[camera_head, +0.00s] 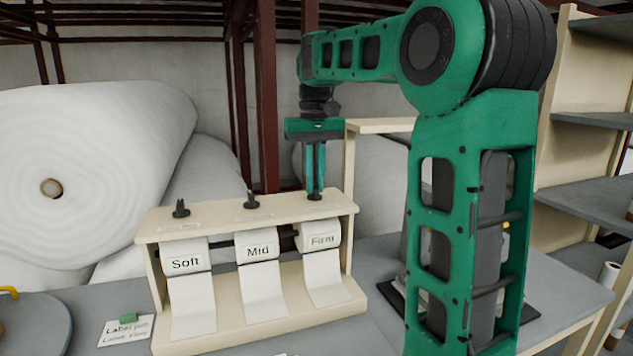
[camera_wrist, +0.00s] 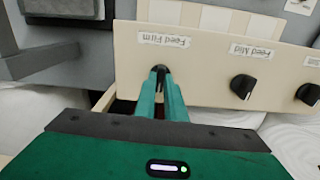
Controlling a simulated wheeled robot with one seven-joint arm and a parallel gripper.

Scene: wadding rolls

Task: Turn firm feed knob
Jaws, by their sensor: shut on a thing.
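The cream label dispenser (camera_head: 262,331) stands on the grey table, with rolls marked Soft, Mid and Firm from left to right. The firm feed knob (camera_head: 315,196) is a black knob on the top board above the Firm roll. My gripper (camera_head: 315,188) points straight down over it, with both fingers shut on the knob. In the wrist view the fingertips (camera_wrist: 160,72) close around the firm feed knob (camera_wrist: 159,69), beside the upside-down "Feed Firm" label (camera_wrist: 164,40). The fingers hide much of the knob.
The mid knob (camera_head: 252,201) and soft knob (camera_head: 181,209) stand to the left on the same board. Large white wadding rolls (camera_head: 100,150) lie behind. A label card (camera_head: 125,331) with a green piece lies left of the dispenser. Shelves (camera_head: 590,190) stand at the right.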

